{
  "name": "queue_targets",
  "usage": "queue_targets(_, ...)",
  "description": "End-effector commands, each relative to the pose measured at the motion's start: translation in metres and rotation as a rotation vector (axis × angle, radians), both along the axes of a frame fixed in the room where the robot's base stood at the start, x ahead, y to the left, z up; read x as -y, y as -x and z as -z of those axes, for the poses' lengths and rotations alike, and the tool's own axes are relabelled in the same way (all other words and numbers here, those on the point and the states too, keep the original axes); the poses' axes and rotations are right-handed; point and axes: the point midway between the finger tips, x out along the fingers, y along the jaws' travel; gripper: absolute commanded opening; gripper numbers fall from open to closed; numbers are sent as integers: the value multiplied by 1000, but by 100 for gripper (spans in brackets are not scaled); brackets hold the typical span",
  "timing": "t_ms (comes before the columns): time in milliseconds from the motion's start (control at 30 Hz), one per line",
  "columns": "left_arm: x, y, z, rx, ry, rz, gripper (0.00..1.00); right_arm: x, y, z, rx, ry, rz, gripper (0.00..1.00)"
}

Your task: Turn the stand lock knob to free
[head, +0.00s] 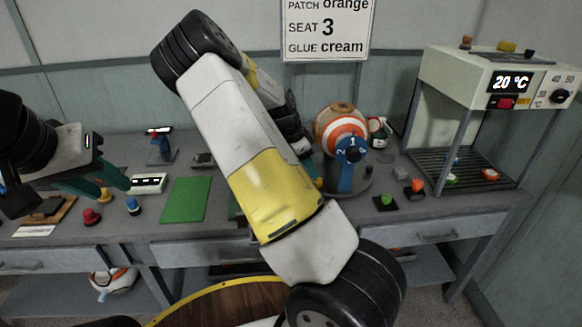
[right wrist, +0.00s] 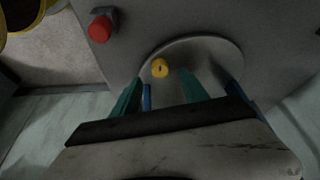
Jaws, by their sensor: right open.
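The stand (head: 345,178) has a blue upright, a numbered blue dial (head: 350,149) and an orange-and-white striped ball (head: 340,123). In the right wrist view, a small yellow knob (right wrist: 160,68) with a dark mark sits on the stand's round grey base (right wrist: 205,52). My right gripper (right wrist: 160,88) is open, with its teal fingers apart on either side below the knob; I see no contact. In the head view my right arm hides most of that gripper and the knob. My left gripper (head: 110,182) is open and empty over the left of the bench.
A green button (head: 386,200) and an orange one (head: 415,187) lie right of the stand. A heater rack (head: 490,75) stands at right. A green mat (head: 185,200) lies left of my right arm.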

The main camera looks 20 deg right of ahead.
Motion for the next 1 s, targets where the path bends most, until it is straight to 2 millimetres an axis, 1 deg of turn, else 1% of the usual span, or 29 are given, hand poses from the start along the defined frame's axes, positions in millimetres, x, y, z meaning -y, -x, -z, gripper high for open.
queue_targets(200, 0, 0, 0, 0, 0, 0, 36, 14, 2, 34, -4, -2, 2, 52)
queue_targets(300, 0, 0, 0, 0, 0, 0, 36, 20, 1, 47, -4, -1, -1, 52)
queue_targets(400, 0, 0, 0, 0, 0, 0, 36, 23, 1, 57, 0, -2, -1, 52)
queue_targets(533, 0, 0, 0, 0, 0, 0, 36, 26, 1, 63, -2, -3, -2, 52)
queue_targets(767, 0, 0, 0, 0, 0, 0, 36, 26, 1, 64, -1, -3, -3, 52)
queue_targets(800, 0, 0, 0, 0, 0, 0, 36, 26, 1, 64, -1, -3, -3, 48)
queue_targets(867, 0, 0, 0, 0, 0, 0, 36, 26, 1, 64, -1, -3, -3, 36)
queue_targets(1000, 0, 0, 0, 0, 0, 0, 36, 26, 1, 63, 0, -3, -3, 9)
